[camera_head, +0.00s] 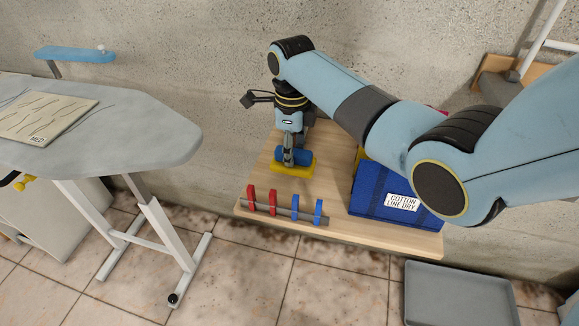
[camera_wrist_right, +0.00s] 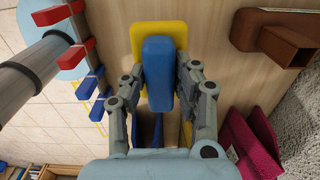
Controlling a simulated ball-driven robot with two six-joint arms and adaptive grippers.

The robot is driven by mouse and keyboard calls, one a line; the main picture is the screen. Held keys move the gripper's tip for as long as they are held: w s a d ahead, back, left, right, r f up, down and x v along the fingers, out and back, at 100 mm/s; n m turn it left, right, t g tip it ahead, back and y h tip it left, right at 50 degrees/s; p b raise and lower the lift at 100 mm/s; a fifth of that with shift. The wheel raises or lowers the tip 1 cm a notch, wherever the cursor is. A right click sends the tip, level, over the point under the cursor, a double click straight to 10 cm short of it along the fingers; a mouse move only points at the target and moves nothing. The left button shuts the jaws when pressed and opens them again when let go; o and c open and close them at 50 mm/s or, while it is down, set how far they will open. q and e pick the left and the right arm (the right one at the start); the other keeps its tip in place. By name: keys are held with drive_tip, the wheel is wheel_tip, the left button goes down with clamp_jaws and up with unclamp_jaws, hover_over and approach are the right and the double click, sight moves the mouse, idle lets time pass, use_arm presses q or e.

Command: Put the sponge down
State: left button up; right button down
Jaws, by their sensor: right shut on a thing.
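The sponge shows as a blue rounded block (camera_head: 292,157) over a flat yellow slab (camera_head: 293,170) at the left part of the wooden top. In the right wrist view the blue block (camera_wrist_right: 158,72) lies lengthwise between the fingers, with the yellow slab (camera_wrist_right: 176,30) behind it. I cannot tell whether the two are joined, or whether the slab touches the wood. My right gripper (camera_head: 289,156) points down and is shut on the blue block; it also shows in the right wrist view (camera_wrist_right: 159,82). My left gripper is not in view.
The wooden top (camera_head: 262,180) carries a rail with red and blue clips (camera_head: 283,206) along its front and a blue box (camera_head: 372,193) labelled "COTTON LINE DRY" at right. An ironing board (camera_head: 140,125) stands left. A grey tray (camera_head: 460,295) lies at lower right.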

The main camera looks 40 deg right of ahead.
wheel_tip(320, 180, down, 4)
drive_tip(key=shift+r+b, duration=0.25)
drive_tip(key=shift+b, duration=0.15)
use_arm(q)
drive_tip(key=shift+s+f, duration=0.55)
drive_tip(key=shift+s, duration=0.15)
use_arm(e)
drive_tip(key=shift+f, duration=0.45)
drive_tip(key=c, duration=1)
unclamp_jaws()
drive_tip(key=shift+f, duration=0.15)
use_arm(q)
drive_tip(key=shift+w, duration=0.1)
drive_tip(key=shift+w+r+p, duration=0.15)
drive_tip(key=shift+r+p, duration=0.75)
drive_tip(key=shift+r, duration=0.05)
use_arm(e)
wheel_tip(320, 180, up, 12)
drive_tip(key=shift+r, duration=0.15)
